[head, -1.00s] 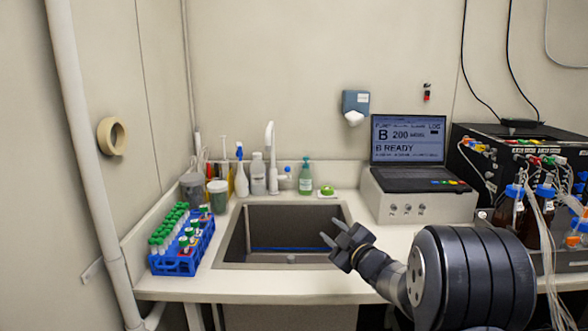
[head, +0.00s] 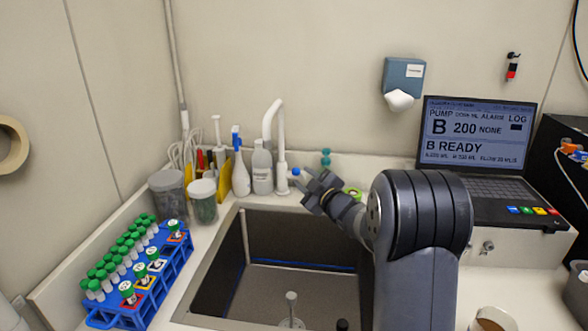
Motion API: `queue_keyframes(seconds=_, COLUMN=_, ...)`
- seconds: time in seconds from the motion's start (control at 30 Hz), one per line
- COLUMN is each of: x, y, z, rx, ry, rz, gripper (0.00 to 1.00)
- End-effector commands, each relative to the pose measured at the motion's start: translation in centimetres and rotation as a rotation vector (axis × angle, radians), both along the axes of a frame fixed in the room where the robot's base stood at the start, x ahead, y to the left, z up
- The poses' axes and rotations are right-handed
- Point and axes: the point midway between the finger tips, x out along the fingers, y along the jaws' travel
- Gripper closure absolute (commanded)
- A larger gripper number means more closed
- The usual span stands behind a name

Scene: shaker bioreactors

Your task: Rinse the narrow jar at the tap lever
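The white tap (head: 279,140) stands behind the sink (head: 207,270), with its spout curving to the left. Its lever (head: 295,171) has a blue tip and sticks out to the right near the tap's base. My gripper (head: 303,178) is open and empty, its fingers around or just in front of the lever; I cannot tell whether they touch it. Two lidded jars stand left of the sink: a wider one with a grey lid (head: 168,197) and a narrower one with a whitish lid (head: 203,203). Both are upright and away from my gripper.
A blue rack (head: 150,285) of green-capped tubes stands left of the sink. Bottles (head: 262,170) stand left of the tap. A green bottle (head: 326,160) is mostly hidden behind my gripper. A laptop (head: 476,150) stands at right. An upright rod (head: 291,303) is in the sink.

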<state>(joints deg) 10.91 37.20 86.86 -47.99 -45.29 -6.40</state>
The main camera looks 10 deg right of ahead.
Motion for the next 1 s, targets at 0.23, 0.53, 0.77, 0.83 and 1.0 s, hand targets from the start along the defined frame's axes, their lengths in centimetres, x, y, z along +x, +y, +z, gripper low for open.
queue_keyframes(seconds=0.23, x=3.9, y=1.6, z=0.1, rx=-0.001, ry=0.000, rz=0.002, gripper=0.67)
queue_keyframes(seconds=0.53, x=5.8, y=2.2, z=0.0, rx=0.000, ry=0.001, rz=-0.001, gripper=0.67)
queue_keyframes(seconds=0.77, x=5.8, y=2.3, z=0.0, rx=0.000, ry=0.000, rz=0.000, gripper=0.67)
queue_keyframes(seconds=0.83, x=5.8, y=2.3, z=0.0, rx=0.000, ry=0.000, rz=0.000, gripper=0.71)
queue_keyframes(seconds=1.0, x=5.8, y=2.2, z=0.0, rx=0.000, ry=0.000, rz=0.000, gripper=0.85)
